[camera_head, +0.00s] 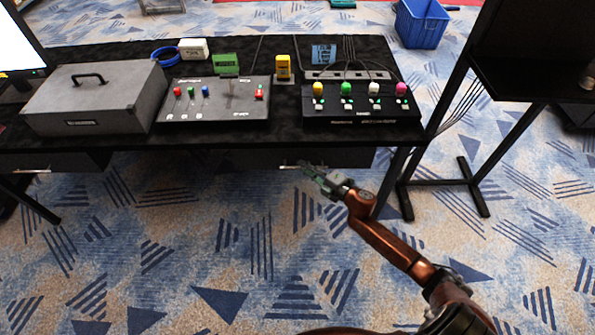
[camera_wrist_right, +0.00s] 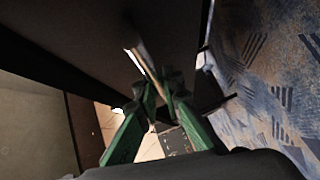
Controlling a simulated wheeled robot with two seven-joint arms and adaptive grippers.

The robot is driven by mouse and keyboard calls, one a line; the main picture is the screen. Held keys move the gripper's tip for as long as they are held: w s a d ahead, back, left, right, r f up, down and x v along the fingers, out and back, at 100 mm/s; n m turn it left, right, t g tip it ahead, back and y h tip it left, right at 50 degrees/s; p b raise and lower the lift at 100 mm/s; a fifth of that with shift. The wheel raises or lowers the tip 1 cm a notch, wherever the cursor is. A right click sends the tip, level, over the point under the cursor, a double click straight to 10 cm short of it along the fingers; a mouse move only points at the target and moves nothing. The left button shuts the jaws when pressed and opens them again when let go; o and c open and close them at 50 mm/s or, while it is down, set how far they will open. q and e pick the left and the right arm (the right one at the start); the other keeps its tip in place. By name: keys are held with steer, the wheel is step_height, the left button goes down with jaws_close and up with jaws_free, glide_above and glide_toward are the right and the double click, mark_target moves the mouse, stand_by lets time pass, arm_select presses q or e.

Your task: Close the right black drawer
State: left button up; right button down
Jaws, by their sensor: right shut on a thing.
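The right black drawer (camera_head: 345,158) hangs under the dark table, with its front showing below the table's front edge. How far it stands out is hard to tell. Its light metal handle (camera_head: 288,167) is partly covered by my right gripper (camera_head: 312,170). In the right wrist view the green fingers of the right gripper (camera_wrist_right: 160,90) are closed around the handle bar (camera_wrist_right: 143,58), below the dark drawer front (camera_wrist_right: 95,35). My left gripper is in neither view.
The table (camera_head: 290,95) carries a grey box (camera_head: 95,100), two button panels (camera_head: 215,100) and (camera_head: 362,103), and small items. A left drawer (camera_head: 75,161) hangs under it. A black stand (camera_head: 470,183) is at right. The patterned carpet in front is clear.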

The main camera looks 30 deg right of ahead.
steer(key=c, duration=2.1)
jaws_free()
steer(key=shift+w+d, duration=0.15)
steer(key=v, duration=1.2)
